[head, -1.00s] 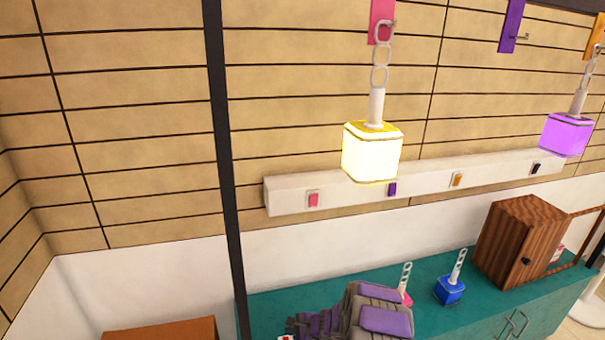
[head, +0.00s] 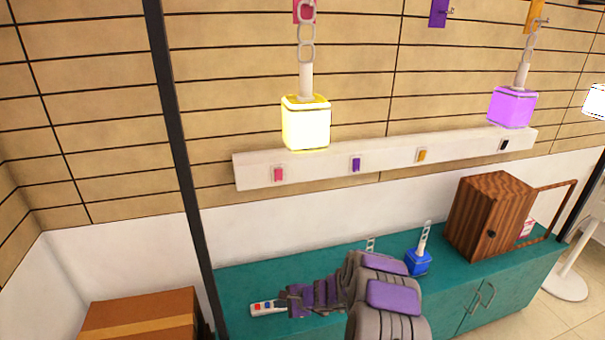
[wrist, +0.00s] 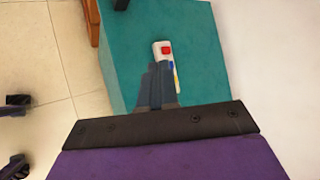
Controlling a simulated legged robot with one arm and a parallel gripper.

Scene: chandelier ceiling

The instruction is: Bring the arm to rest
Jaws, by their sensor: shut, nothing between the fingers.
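My arm reaches forward over the teal cabinet in the head view, with grey and purple links. My gripper (head: 285,302) is at its left end, close to a white strip with coloured buttons (head: 262,308). In the wrist view my gripper (wrist: 160,68) shows its fingers together with nothing between them. The white strip (wrist: 168,58) lies on the cabinet top just beyond the fingertips, partly hidden by them. I cannot tell the height of the fingers above it.
A yellow lamp (head: 306,122) and a purple lamp (head: 512,107) hang above. A switch rail (head: 320,168) is on the wall. A cardboard box (head: 140,315) stands lower left.

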